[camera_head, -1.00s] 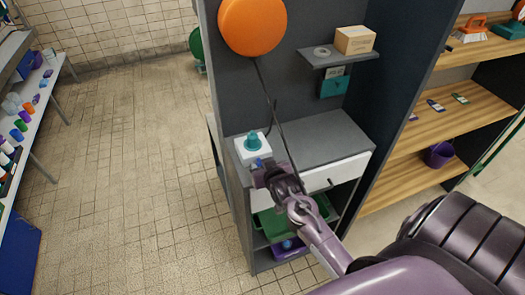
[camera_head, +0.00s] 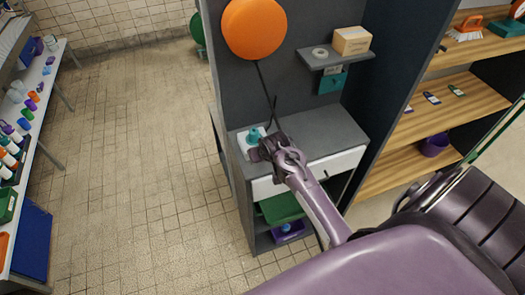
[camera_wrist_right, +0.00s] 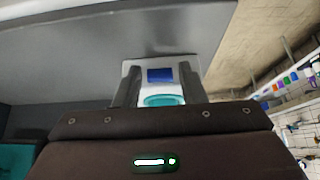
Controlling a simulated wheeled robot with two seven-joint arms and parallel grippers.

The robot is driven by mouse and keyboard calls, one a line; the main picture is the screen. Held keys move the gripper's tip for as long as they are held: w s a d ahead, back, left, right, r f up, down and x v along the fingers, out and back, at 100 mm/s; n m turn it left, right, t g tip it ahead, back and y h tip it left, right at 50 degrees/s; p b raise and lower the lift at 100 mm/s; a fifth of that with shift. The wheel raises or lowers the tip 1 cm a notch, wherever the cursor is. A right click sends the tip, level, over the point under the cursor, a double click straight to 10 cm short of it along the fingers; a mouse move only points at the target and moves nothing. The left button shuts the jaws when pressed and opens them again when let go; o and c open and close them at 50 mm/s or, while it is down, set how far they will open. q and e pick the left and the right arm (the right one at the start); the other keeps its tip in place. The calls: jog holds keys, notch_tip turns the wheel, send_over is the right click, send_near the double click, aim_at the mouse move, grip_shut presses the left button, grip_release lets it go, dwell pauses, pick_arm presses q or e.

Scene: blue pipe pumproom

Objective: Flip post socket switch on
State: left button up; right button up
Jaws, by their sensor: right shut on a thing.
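The post socket is a white box (camera_head: 242,145) on the grey counter, with a teal plug (camera_head: 252,137) on it. In the right wrist view, its white plate (camera_wrist_right: 132,66) carries a blue switch (camera_wrist_right: 160,75), beyond the teal plug (camera_wrist_right: 163,100). My right gripper (camera_head: 262,149) is at the socket. In the wrist view its fingers (camera_wrist_right: 160,92) stand on either side of the teal plug, shut on it. The switch lies between the fingertips; whether it is on or off I cannot tell. My left gripper is not in view.
An orange disc (camera_head: 254,28) on the dark panel hangs a black cord down by the socket. A small shelf (camera_head: 335,58) holds a cardboard box (camera_head: 351,40) and a ring. A white drawer (camera_head: 337,163) is under the counter. Wooden shelves (camera_head: 435,106) stand right; tiled floor is open left.

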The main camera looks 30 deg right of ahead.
jog(key=o, duration=1)
jog(key=shift+b+v, duration=1)
jog(key=shift+v, duration=2.9)
